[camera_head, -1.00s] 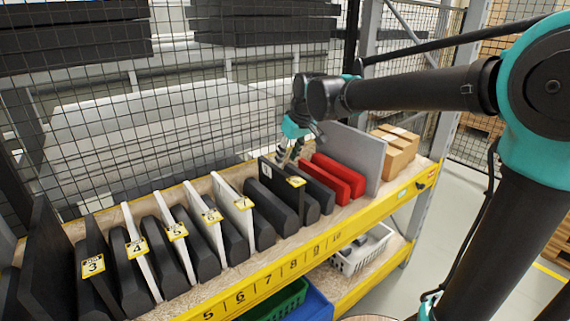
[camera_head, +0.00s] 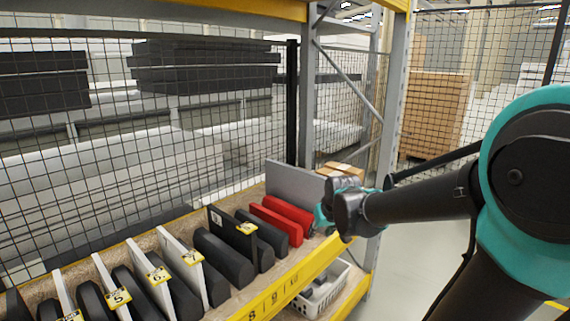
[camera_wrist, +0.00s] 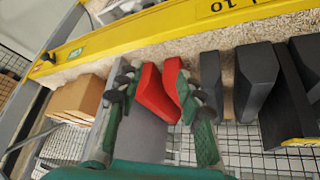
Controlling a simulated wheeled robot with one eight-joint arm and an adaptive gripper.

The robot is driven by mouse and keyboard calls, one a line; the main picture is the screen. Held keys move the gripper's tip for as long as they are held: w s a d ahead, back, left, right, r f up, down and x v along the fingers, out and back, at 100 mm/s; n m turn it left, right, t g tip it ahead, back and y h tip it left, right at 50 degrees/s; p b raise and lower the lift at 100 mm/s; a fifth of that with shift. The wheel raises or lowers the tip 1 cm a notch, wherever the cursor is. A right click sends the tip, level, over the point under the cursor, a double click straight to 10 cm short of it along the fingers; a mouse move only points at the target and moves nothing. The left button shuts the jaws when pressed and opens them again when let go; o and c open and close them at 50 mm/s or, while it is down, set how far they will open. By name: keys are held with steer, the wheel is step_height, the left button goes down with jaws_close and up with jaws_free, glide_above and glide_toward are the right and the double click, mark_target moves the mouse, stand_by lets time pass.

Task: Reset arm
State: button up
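My gripper (camera_head: 326,214) hangs near the right end of the shelf in the head view, its fingers mostly hidden behind the wrist. In the wrist view the two green-and-black fingers (camera_wrist: 158,80) are spread apart, with no piece clearly gripped. Two red blocks (camera_head: 274,224) stand on the shelf just left of my gripper. In the wrist view the red blocks (camera_wrist: 152,95) appear between and beyond the fingers. My arm reaches in from the right.
The yellow-edged shelf (camera_head: 262,304) holds black blocks (camera_head: 223,256) and white numbered dividers. A grey panel (camera_head: 292,182) and cardboard boxes (camera_head: 340,170) stand at its right end. A white basket (camera_head: 321,291) sits below. A mesh fence backs the shelf. Open floor lies right.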

steer(key=s+d+f+m+h, duration=0.1)
steer(key=s+d+f, duration=0.1)
steer(key=s+d, duration=0.15)
steer(key=s+d+f+m, duration=0.2)
steer(key=d+f, duration=0.1)
steer(key=d, duration=0.2)
steer(key=s+f+g, duration=0.1)
steer(key=s+f, duration=0.4)
steer(key=s, duration=0.5)
steer(key=shift+f+g, duration=0.25)
steer(key=shift+g, duration=0.05)
steer(key=shift+s+a, duration=0.1)
